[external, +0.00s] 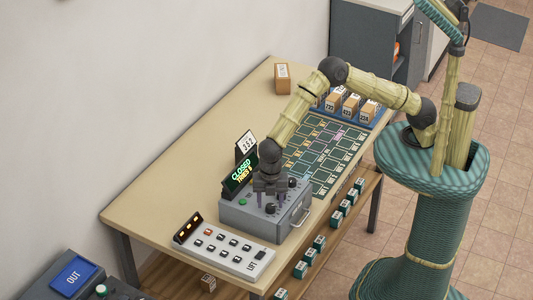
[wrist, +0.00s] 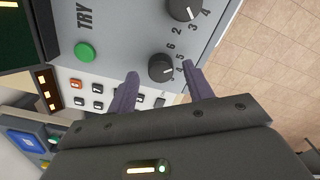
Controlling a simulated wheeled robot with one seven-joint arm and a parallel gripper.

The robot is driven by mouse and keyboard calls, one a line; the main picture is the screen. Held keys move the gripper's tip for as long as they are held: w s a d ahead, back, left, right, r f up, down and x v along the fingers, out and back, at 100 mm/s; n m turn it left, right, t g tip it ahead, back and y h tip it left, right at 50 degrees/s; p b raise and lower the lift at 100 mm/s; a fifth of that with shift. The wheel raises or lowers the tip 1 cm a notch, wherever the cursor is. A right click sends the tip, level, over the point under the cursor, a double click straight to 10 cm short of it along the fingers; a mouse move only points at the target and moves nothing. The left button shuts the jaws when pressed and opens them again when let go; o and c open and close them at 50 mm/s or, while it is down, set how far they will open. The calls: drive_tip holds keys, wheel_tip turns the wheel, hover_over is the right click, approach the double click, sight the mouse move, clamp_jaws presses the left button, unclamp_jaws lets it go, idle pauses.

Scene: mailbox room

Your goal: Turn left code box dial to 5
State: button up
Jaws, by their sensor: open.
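The grey code box (external: 240,218) stands on the table, with a lit display (external: 240,176) reading "CLOSED" and a tries line. My gripper (external: 270,203) points down over its top. In the wrist view, my open gripper (wrist: 160,72) has one finger on each side of a black dial (wrist: 161,67). I cannot tell whether the fingers touch it. Digits including 4, 5 and 6 show beside this dial; its exact setting is unclear. A second black dial (wrist: 183,8) with digits 2, 3 and 4 sits farther up the panel. A green TRY button (wrist: 85,52) is left of the dials.
A grey keypad panel (external: 227,245) lies in front of the box. A white number card (external: 246,143) stands behind the display. A dark grid board (external: 325,150) and a tray of small boxes lie farther back. A brown box (external: 282,78) stands at the far end. A handle (external: 300,216) projects from the code box.

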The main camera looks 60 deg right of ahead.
sight(270, 205)
wheel_tip(270, 205, up, 17)
drive_tip(key=b, duration=0.2)
drive_tip(key=shift+f+b, duration=0.2)
drive_tip(key=shift+b, duration=0.1)
drive_tip(key=w+d+f+m+t, duration=0.15)
drive_tip(key=d+m, duration=0.45)
drive_tip(key=d, duration=0.8)
drive_tip(key=w+d+f+m, duration=0.15)
drive_tip(key=d+m, duration=0.55)
drive_tip(key=d, duration=0.7)
drive_tip(key=s+d+f+m, duration=0.1)
drive_tip(key=s+d+m, duration=0.3)
drive_tip(key=d, duration=0.4)
drive_tip(key=s+d+f+m+t, duration=0.1)
drive_tip(key=s+d+m, duration=0.4)
drive_tip(key=d+m, duration=0.2)
drive_tip(key=shift+d, duration=1.25)
drive_tip(key=shift+s+f, duration=0.1)
